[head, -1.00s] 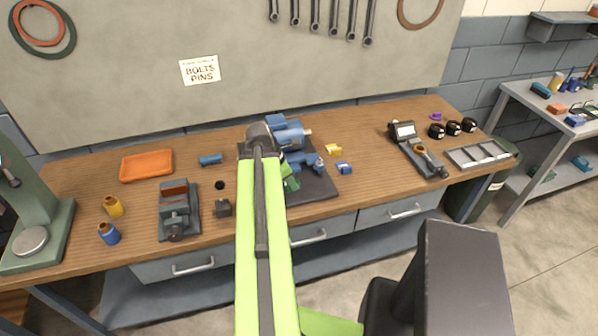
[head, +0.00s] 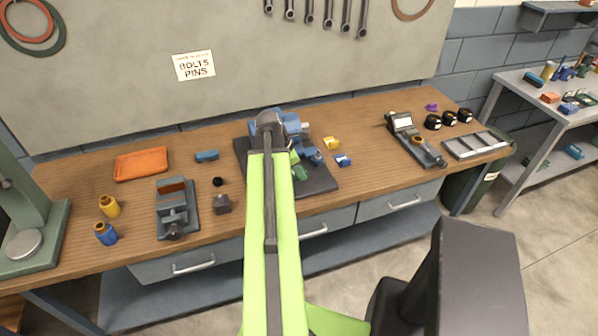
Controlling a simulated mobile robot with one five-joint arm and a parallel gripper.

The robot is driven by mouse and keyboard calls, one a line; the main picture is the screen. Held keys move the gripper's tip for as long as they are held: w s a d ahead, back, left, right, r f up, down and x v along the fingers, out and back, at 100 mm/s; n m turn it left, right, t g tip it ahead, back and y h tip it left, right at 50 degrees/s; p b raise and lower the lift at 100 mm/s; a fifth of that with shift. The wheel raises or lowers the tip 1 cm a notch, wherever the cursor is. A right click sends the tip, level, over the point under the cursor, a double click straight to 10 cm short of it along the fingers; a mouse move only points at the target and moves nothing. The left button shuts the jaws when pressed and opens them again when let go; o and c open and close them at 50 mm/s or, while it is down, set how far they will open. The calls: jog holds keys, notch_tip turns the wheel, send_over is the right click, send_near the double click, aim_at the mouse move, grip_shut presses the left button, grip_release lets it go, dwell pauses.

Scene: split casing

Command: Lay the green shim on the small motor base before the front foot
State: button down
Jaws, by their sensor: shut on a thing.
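The green shim (head: 299,172) shows as a small green piece just right of my arm, over the dark base plate (head: 318,184). My gripper (head: 297,160) is beside the arm's far end, shut on the shim; the arm hides most of the jaws. A blue motor (head: 292,124) stands on the plate behind the arm's end. A smaller blue part (head: 315,156), which looks like the small motor, is just right of the shim. I cannot make out its front foot, or whether the shim touches anything.
A vise (head: 174,212) and a dark block (head: 222,204) stand left. An orange tray (head: 142,164) is at the back left. A gauge stand (head: 414,142) is right, with clear wood between.

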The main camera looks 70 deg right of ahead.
jog(key=shift+f+b, duration=2.45)
jog(key=shift+f, duration=0.25)
jog(key=shift+f+b, duration=0.4)
jog(key=c, duration=1.3)
grip_release()
jog(key=shift+c, duration=0.2)
notch_tip(320, 180, up, 8)
jog(key=p, duration=0.8)
jog(key=shift+r, duration=0.15)
